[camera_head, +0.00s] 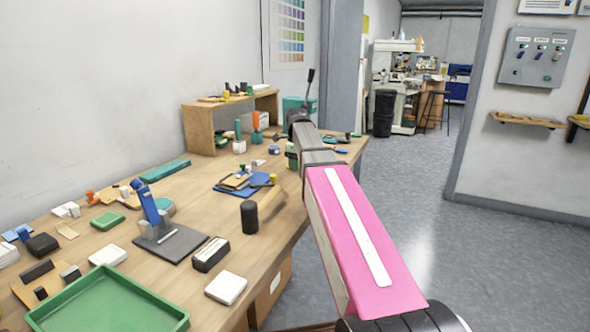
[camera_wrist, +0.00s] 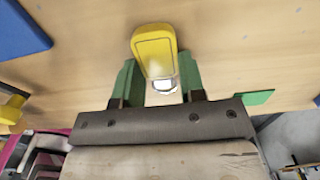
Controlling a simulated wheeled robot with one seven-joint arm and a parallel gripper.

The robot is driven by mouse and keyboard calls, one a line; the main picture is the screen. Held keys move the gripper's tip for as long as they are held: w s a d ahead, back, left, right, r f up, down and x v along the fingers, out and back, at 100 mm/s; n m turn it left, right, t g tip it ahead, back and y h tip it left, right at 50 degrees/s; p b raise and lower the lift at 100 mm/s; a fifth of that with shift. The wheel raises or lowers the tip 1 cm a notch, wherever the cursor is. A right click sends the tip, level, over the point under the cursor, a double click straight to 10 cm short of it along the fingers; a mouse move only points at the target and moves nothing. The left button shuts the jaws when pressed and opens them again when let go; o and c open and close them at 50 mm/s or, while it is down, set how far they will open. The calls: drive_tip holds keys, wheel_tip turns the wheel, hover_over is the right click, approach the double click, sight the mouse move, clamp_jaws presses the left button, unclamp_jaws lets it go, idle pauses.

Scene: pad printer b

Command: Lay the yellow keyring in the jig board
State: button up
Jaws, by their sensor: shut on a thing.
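The yellow keyring (camera_wrist: 155,50) is a flat, rounded yellow tag with a pale metal ring at its near end. In the wrist view my gripper (camera_wrist: 161,82) has its green fingers on either side of the ring end and is shut on it. The tag sticks out beyond the fingertips over bare wood. In the head view my arm hides the gripper and the keyring. I cannot surely pick out the jig board. A blue flat piece (camera_wrist: 20,32) shows at the upper left of the wrist view, cut off by the frame.
A blue mat (camera_head: 262,189) with small items lies on the wooden table (camera_head: 185,190). A black cylinder (camera_head: 249,217), a blue clamp-like stand (camera_head: 150,208) and a green tray (camera_head: 105,305) stand nearer. A wooden shelf (camera_head: 200,130) is at the back. Bare wood lies beside the mat.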

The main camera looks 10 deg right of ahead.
drive_tip(key=shift+r, duration=0.15)
drive_tip(key=shift+r, duration=1.85)
